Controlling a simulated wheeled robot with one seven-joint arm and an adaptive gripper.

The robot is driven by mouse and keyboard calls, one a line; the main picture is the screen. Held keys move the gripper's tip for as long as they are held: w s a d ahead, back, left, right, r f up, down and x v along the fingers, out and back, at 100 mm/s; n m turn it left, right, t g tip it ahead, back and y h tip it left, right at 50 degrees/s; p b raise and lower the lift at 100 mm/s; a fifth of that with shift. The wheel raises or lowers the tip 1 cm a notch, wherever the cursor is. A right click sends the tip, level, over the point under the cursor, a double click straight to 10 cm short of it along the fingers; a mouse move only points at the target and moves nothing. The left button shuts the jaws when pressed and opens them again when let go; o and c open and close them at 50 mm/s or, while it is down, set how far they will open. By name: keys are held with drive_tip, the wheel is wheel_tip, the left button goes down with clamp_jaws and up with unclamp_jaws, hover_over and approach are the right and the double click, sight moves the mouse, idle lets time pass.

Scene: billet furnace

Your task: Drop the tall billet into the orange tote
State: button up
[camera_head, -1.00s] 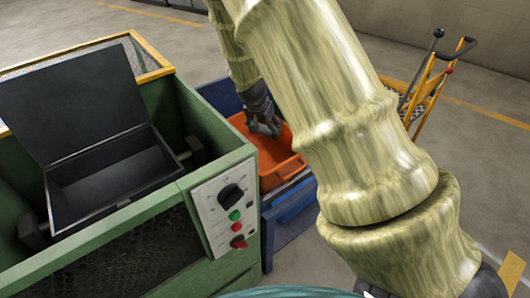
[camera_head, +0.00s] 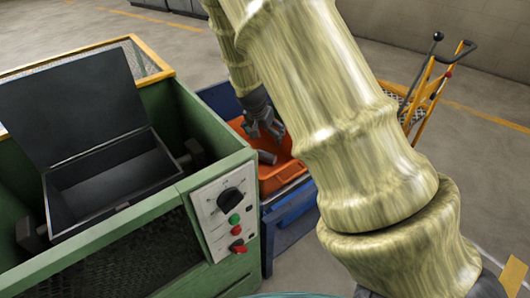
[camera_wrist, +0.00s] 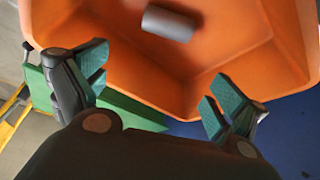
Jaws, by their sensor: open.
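The orange tote (camera_head: 279,177) sits on a blue stand beside the green machine; its open inside fills much of the wrist view (camera_wrist: 235,60). A grey cylindrical billet (camera_wrist: 168,23) is inside the tote, apart from my fingers; it also shows in the head view (camera_head: 267,157). I cannot tell from these views whether it rests fully on the floor of the tote. My gripper (camera_head: 266,130) is over the tote, its fingers spread and empty; in the wrist view its two fingertips (camera_wrist: 152,88) are wide apart. My arm hides part of the tote's right side.
The green machine (camera_head: 160,215) with a raised dark lid (camera_head: 70,100) and a control panel (camera_head: 226,212) stands at the left. The blue stand (camera_head: 290,214) is under the tote. A yellow trolley (camera_head: 430,90) stands behind at the right.

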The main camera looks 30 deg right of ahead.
drive_tip(key=v, duration=1.2)
drive_tip(key=shift+f, duration=0.1)
